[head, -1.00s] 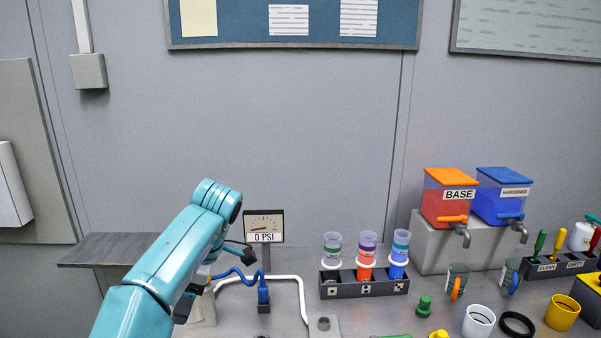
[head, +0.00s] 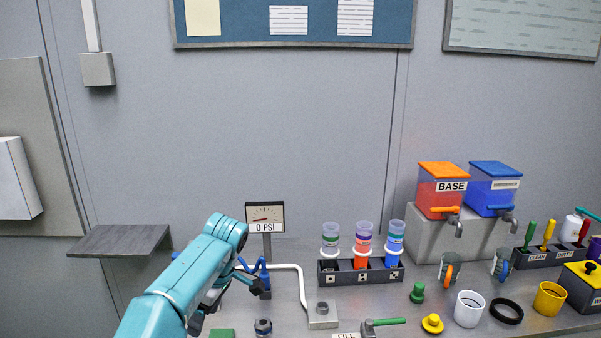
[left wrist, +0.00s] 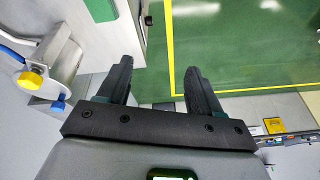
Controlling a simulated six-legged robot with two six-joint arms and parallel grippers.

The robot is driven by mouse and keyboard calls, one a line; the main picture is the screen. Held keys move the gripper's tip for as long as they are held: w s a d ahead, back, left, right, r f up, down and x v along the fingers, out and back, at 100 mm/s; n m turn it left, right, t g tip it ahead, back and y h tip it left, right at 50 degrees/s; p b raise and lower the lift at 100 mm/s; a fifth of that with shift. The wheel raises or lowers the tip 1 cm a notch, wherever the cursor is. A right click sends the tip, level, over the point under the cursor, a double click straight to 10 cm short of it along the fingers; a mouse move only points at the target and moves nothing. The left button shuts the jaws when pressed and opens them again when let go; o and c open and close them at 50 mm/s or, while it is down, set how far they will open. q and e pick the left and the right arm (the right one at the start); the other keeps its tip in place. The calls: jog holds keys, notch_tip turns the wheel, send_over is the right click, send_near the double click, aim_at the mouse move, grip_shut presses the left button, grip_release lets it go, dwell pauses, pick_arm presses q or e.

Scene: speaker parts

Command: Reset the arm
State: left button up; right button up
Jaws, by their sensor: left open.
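My left arm comes in from the lower left in the head view, its teal links raised over the left end of the bench. Its gripper (left wrist: 163,85) shows in the left wrist view with two dark fingers apart and nothing between them. Beyond the fingers lies a green floor (left wrist: 240,60) with a yellow line. In the head view the gripper's fingers are mostly hidden behind the arm. My right gripper is in neither view.
A grey shelf (head: 118,240) juts from the wall at left.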

pick_arm(q)
jog(key=s+d+f+m+h, duration=0.2)
jog(key=s+f+m, duration=0.1)
jog(key=f, duration=0.5)
jog(key=s+d+f+m+h, duration=0.2)
jog(key=s+f+m, duration=0.1)
jog(key=f, duration=0.6)
jog(key=s+d+f+m+h, duration=0.1)
jog(key=s+d+f+m, duration=0.15)
jog(key=f, duration=0.55)
jog(key=s+d+f+m+h, duration=0.1)
jog(key=s+f, duration=0.3)
jog(key=s, duration=0.7)
jog(key=s+f+m+h, duration=0.1)
jog(key=s+f+m, duration=0.2)
jog(key=s, duration=0.9)
jog(key=shift+s+d+f+m+t+h, duration=0.2)
jog(key=shift+d+f+m+t+h, duration=0.1)
jog(key=shift+d+f+m+h, duration=0.1)
